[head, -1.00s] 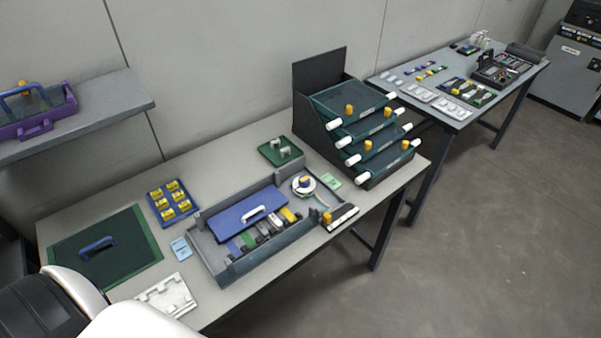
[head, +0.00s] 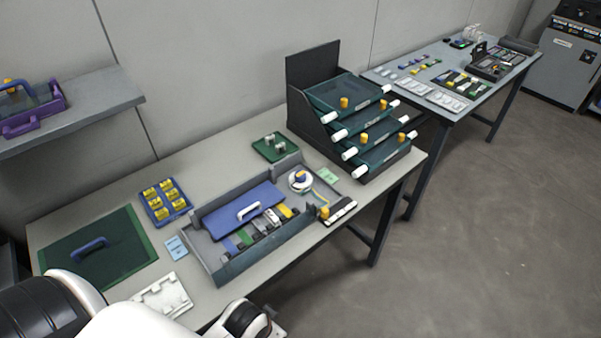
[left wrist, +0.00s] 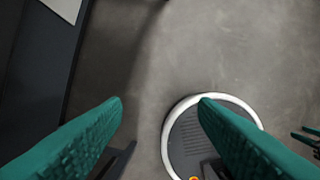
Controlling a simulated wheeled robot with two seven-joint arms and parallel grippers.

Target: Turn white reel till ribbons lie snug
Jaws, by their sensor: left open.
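The white reel (head: 299,186) lies in the right end of the grey tray (head: 217,263) in the head view, with a small blue and orange knob on top. A thin yellow ribbon (head: 321,197) runs from it to the right, loosely curved. Several coloured strips (head: 243,237) lie along the tray's front. My left gripper (left wrist: 162,102) is open and empty in the left wrist view, its teal fingers wide apart above the floor. In the head view my left arm is at the bottom, well short of the reel; its fingers are not clear there. My right gripper is not in view.
A blue lid with a white handle (head: 247,211) covers part of the tray. A black block with an orange knob (head: 338,211) stands right of it. A stepped rack (head: 318,140) of teal trays rises behind. The table edge (left wrist: 62,45) is left of my gripper.

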